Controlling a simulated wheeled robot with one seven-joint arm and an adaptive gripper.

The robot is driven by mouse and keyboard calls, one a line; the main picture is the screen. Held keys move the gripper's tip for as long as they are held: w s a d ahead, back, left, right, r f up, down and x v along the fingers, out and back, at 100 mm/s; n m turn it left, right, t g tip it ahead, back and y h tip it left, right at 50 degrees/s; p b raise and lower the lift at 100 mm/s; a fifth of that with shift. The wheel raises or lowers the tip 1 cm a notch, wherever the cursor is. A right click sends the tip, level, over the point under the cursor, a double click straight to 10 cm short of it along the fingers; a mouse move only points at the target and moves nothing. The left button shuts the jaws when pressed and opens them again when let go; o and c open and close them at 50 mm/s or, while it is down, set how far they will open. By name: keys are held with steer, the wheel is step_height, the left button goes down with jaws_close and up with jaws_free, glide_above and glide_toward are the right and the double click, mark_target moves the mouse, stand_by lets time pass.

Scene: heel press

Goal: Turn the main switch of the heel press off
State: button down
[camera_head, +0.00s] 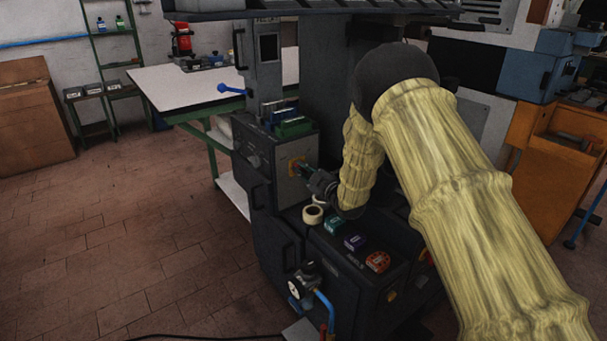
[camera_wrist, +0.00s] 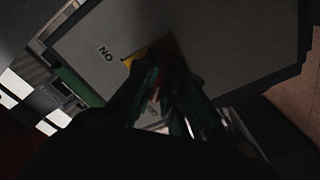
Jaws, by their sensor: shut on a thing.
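The heel press (camera_head: 265,215) is a dark grey machine in the middle of the head view. Its main switch shows as a yellow plate (camera_head: 293,167) on the side of a grey box.
A roll of tape (camera_head: 313,214) and several small boxes, one green (camera_head: 334,224) and one red (camera_head: 377,261), lie on the press's ledge below my gripper. A white table (camera_head: 190,88) stands behind; the floor at left is clear.

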steer(key=shift+n, duration=0.3)
steer(key=c, duration=1.5)
jaws_free()
steer(key=shift+d, duration=0.1)
steer(key=v, duration=1.2)
